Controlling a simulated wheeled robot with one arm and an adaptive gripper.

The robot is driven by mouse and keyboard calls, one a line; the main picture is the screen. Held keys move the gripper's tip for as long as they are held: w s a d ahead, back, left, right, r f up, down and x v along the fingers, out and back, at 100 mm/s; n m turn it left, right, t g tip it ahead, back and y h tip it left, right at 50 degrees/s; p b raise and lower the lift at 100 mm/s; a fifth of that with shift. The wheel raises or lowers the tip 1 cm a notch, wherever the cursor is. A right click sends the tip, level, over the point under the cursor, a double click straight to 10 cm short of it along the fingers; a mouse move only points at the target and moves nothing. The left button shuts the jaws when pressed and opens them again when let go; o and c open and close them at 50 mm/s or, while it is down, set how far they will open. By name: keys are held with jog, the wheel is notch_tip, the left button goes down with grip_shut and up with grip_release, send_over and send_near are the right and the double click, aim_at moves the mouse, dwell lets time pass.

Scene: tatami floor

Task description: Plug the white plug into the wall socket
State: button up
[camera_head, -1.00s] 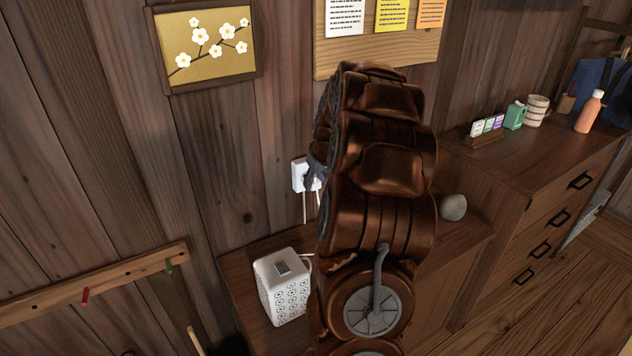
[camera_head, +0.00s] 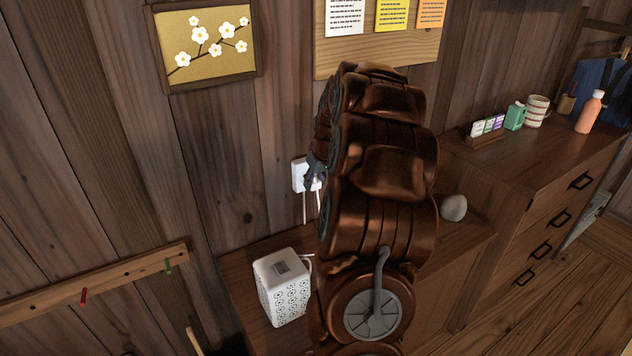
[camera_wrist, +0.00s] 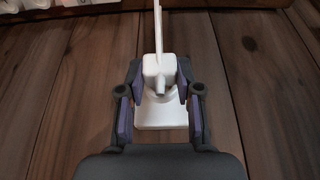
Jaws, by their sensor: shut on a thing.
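The white plug (camera_wrist: 158,68) is between the two fingers of my gripper (camera_wrist: 160,82) in the wrist view, its white cord running up the picture. My gripper is shut on it. The white wall socket (camera_wrist: 160,115) is right behind the plug, on the plank wall. The plug overlaps the socket's face, and I cannot tell how deep it sits. In the head view the socket (camera_head: 298,175) shows at the left edge of my arm. My gripper (camera_head: 314,179) is close against it there, mostly hidden by my arm, and the plug is hard to make out.
A white patterned box (camera_head: 284,287) stands on the low wooden cabinet (camera_head: 240,265) below the socket. White cords hang under the socket. A grey stone (camera_head: 454,207) lies right of my arm. A peg rail (camera_head: 120,283) is on the wall at left.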

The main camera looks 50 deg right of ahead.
jog(key=shift+w+d, duration=0.15)
jog(key=shift+w, duration=0.3)
dwell(0.6)
jog(key=o, duration=1.1)
jog(key=shift+o, duration=0.2)
jog(key=v, duration=1.2)
